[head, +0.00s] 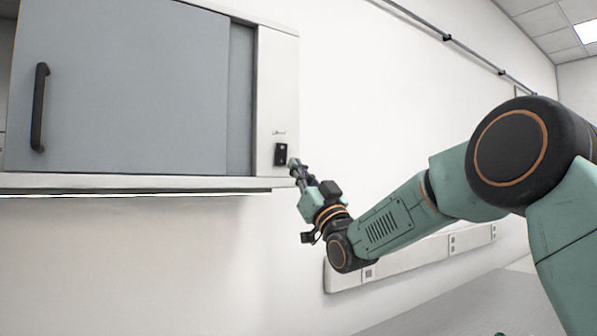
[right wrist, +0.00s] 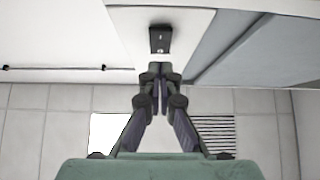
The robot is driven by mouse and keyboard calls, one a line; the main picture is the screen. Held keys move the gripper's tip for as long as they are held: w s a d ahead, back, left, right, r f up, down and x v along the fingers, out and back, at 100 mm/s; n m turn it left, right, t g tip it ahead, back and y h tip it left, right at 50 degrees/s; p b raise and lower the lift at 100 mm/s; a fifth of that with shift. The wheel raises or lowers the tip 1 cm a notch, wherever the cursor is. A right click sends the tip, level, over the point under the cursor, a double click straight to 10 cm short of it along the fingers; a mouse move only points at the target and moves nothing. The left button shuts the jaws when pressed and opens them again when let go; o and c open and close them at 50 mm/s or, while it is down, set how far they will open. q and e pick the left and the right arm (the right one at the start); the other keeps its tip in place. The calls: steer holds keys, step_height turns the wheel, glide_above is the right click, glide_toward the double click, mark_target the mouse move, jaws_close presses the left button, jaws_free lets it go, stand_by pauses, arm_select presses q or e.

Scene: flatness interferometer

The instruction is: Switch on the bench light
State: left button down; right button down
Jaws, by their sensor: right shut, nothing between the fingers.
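A small black rocker switch (head: 280,154) sits on the white right end panel of the wall cabinet, under a small label. It also shows in the right wrist view (right wrist: 160,39), just beyond the fingertips. My right gripper (head: 293,163) is shut and empty, its fingertips close to the right of the switch in the head view. In the right wrist view the closed fingertips (right wrist: 160,69) point at the switch with a small gap in the picture; I cannot tell whether they touch it. A lit strip (head: 130,195) runs along the cabinet's underside. My left gripper is not in view.
The wall cabinet (head: 240,100) has a grey sliding door with a black handle (head: 39,107). A white socket trunking (head: 410,258) runs along the wall below my right arm. A thin rail (head: 447,38) runs high on the wall.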

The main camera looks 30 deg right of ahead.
steer(key=w+f+b+v, duration=0.1)
steer(key=b+v, duration=0.2)
steer(key=v, duration=0.7)
steer(key=shift+f+b, duration=0.2)
steer(key=shift+b, duration=0.1)
steer(key=shift+w, duration=0.15)
